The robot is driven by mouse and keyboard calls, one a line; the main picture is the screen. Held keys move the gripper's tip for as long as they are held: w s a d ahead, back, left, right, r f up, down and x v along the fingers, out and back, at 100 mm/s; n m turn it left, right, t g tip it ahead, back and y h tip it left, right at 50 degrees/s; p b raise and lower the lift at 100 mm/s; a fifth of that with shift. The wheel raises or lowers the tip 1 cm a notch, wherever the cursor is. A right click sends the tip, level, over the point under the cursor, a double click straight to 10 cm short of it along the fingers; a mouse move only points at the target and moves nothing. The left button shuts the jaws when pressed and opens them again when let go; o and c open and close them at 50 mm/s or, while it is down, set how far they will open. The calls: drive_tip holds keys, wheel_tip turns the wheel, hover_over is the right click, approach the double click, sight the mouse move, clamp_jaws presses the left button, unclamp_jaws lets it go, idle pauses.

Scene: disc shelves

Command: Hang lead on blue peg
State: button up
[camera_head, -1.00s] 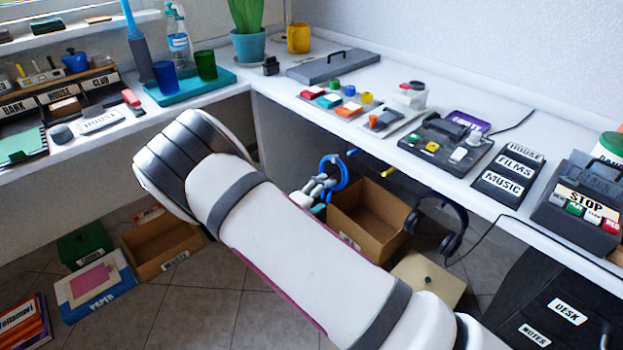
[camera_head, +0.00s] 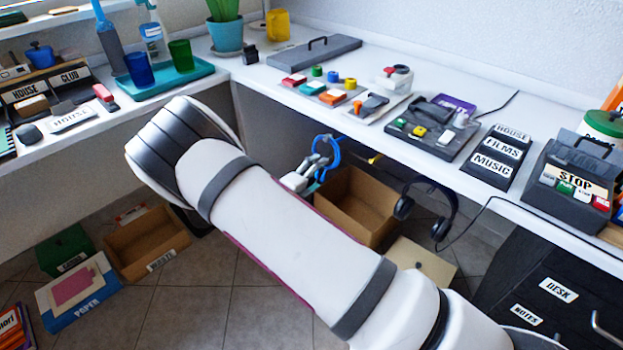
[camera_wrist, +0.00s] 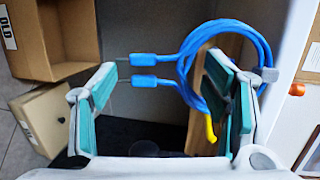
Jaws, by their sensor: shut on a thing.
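The blue lead (camera_head: 331,148) is a coiled loop below the right-hand counter's front edge, beside my gripper (camera_head: 312,172). In the wrist view the loop of the lead (camera_wrist: 187,60) lies by the right finger, and its two blue plugs point left. My gripper (camera_wrist: 162,70) is shut on the lead, with its teal-padded fingers still well apart; the exact contact is hard to see. A yellow peg (camera_head: 375,159) sticks out under the counter edge. A yellow tip (camera_wrist: 210,128) shows below the loop. I cannot tell the blue peg apart from the blue lead.
An open cardboard box (camera_head: 352,205) stands on the floor below my gripper. Headphones (camera_head: 428,210) hang to its right. The white counter (camera_head: 455,105) lies just above. An orange-red knob (camera_wrist: 297,89) is at the wrist view's right edge.

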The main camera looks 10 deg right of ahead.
drive_tip(key=shift+s+d+r+b+x, duration=0.15)
drive_tip(key=shift+b+x, duration=0.35)
drive_tip(key=shift+x, duration=0.45)
drive_tip(key=shift+s+d+r+b+x, duration=0.1)
drive_tip(key=shift+b+x, duration=0.4)
drive_tip(key=shift+x, duration=0.5)
drive_tip(key=shift+d+r+b+x, duration=0.15)
drive_tip(key=shift+b+x, duration=0.35)
drive_tip(key=shift+x, duration=0.45)
drive_tip(key=shift+w+d+f, duration=0.3)
drive_tip(key=shift+w+d, duration=0.1)
drive_tip(key=shift+d, duration=0.15)
drive_tip(key=o, duration=1.2)
drive_tip(key=shift+o, duration=0.2)
